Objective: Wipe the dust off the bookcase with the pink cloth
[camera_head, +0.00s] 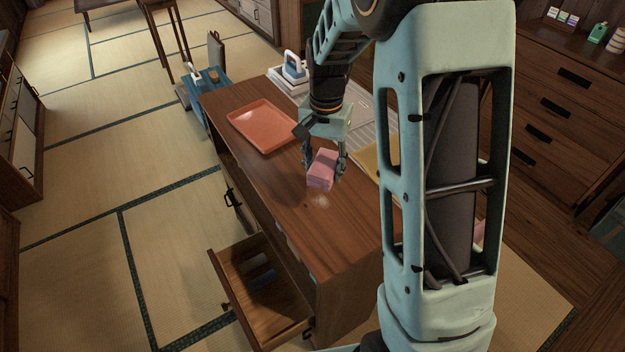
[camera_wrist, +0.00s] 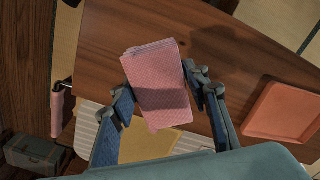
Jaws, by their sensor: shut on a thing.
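The pink cloth (camera_head: 321,170) is a folded block held between the fingers of my gripper (camera_head: 325,162). In the wrist view the cloth (camera_wrist: 160,85) sits between both fingers of my gripper (camera_wrist: 163,92), which touch its sides. My gripper is shut on it, over the wooden top of the bookcase (camera_head: 285,190). A pale dust patch (camera_head: 320,200) lies on the top just in front of the cloth. I cannot tell whether the cloth touches the surface. My arm hides part of the bookcase top on the right.
An orange tray (camera_head: 263,127) lies on the top, left of my gripper. A white iron (camera_head: 294,66) stands at the back, and a yellow sheet (camera_head: 372,158) lies at the right. An open drawer (camera_head: 255,283) juts out in front. Tatami floor is free at left.

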